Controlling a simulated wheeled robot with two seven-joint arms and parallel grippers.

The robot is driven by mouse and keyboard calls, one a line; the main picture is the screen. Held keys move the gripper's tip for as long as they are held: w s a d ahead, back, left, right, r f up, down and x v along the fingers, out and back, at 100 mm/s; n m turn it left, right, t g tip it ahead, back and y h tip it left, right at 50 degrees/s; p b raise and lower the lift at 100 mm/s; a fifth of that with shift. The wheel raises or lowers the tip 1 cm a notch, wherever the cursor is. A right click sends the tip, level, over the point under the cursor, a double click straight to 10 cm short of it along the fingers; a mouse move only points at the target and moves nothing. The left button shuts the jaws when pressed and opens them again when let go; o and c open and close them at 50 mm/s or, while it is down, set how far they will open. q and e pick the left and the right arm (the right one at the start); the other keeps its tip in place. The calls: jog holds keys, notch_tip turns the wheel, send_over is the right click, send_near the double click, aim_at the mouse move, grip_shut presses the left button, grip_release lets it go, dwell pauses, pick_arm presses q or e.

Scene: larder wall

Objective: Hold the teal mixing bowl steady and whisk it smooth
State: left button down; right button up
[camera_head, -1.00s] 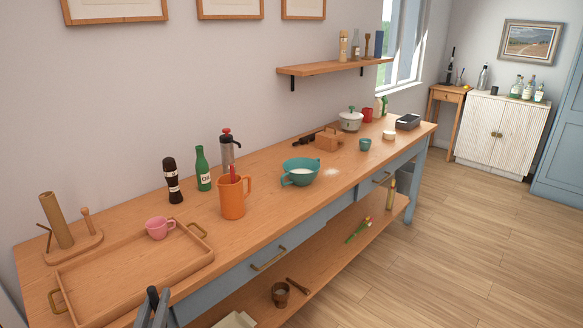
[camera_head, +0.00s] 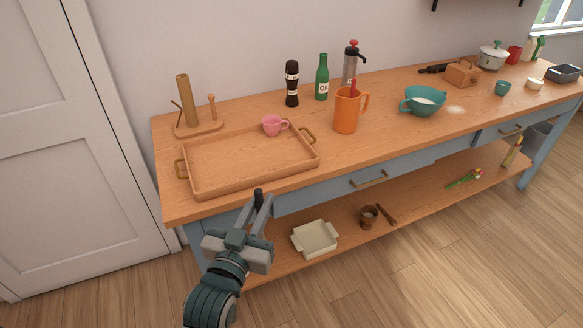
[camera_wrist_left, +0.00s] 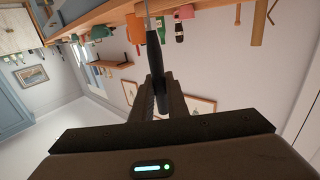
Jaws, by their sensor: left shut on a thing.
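The teal mixing bowl (camera_head: 423,104), with white contents, stands upright on the wooden counter right of the orange jug. It also shows in the wrist view (camera_wrist_left: 100,33). My left gripper (camera_head: 260,208) is in front of the counter's left part, well apart from the bowl. It is shut on a black-handled tool (camera_wrist_left: 154,52); a thin grey shaft shows beyond the handle. The tool's far end is out of the wrist view, so I cannot tell whether it is a whisk. My right gripper is not in view.
The orange jug (camera_head: 346,112) holds a red-handled utensil. Floor in front is clear.

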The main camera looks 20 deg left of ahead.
pick_arm(q)
jog(key=s+f, duration=0.2)
jog(key=s, duration=0.4)
jog(key=shift+s, duration=0.2)
